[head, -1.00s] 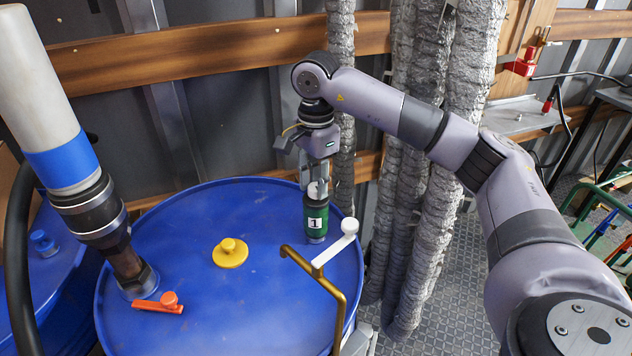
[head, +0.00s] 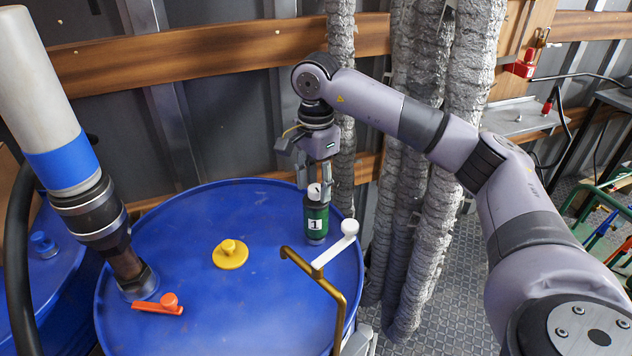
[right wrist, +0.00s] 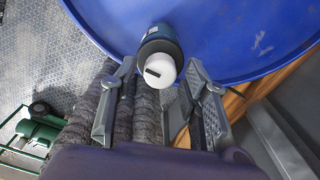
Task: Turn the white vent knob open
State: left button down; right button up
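A green canister (head: 316,222) labelled 1 stands upright on the blue drum lid (head: 200,290). A white knob (head: 313,192) sits on its top; in the right wrist view this round knob (right wrist: 160,72) shows a dark slot. My right gripper (head: 315,184) points down over the canister. In the right wrist view its fingers (right wrist: 161,70) are spread on either side of the knob, with visible gaps, and hold nothing. A second white ball-ended piece (head: 349,227) is by the brass handle on the drum's right. My left gripper is out of view.
A brass bent handle (head: 325,285) rises close to the canister. A yellow cap (head: 230,253), a red lever (head: 160,304) and a thick hose pipe (head: 60,150) are on the drum. Grey wrapped pipes (head: 405,210) stand behind on the right.

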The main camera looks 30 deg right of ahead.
jog(key=shift+o, duration=0.2)
notch_tip(320, 180, up, 12)
dwell(0.6)
notch_tip(320, 180, up, 5)
jog(key=m+p, duration=0.5)
jog(key=p, duration=0.5)
send_over(316, 188)
jog(key=shift+m, duration=0.4)
notch_tip(316, 188, down, 18)
jog(key=p, duration=0.3)
jog(key=shift+w+r+p, duration=0.1)
jog(key=shift+p, duration=0.2)
jog(key=shift+c, duration=0.2)
